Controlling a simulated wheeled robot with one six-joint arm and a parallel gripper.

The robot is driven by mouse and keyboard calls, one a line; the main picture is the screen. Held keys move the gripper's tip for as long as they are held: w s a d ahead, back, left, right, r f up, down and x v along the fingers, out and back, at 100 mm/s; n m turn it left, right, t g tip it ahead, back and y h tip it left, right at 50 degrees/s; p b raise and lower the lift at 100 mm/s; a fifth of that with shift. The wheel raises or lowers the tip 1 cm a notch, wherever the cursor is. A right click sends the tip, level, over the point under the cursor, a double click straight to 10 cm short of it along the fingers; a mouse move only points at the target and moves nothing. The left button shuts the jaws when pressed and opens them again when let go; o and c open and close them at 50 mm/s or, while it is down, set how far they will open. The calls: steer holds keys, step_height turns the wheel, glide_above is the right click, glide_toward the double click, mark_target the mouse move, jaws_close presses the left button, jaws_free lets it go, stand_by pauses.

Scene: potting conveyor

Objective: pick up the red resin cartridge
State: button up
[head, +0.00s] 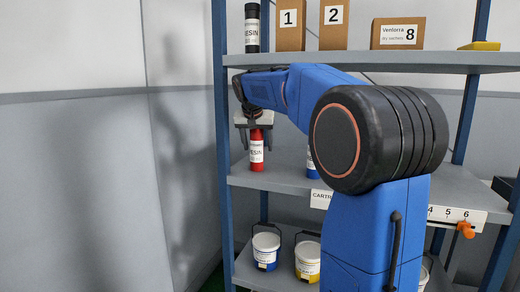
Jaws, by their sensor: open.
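The red resin cartridge (257,162) stands upright near the left end of the middle shelf, with a white label around its body. My gripper (253,126) is directly over it, pointing down, with its jaws open around or just above the cartridge's dark top. I cannot tell whether the fingers touch it. The blue arm reaches in from the right and hides much of the middle shelf.
A blue cartridge (312,162) stands to the right, partly hidden by my arm. A black cartridge (252,28) and boxes (291,26) stand on the upper shelf (350,59). Buckets (266,249) sit on the lower shelf. A blue post (222,140) rises close left of my gripper.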

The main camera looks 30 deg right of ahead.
steer(key=shift+w+f, duration=0.1)
steer(key=shift+f, duration=0.1)
steer(key=c, duration=1.4)
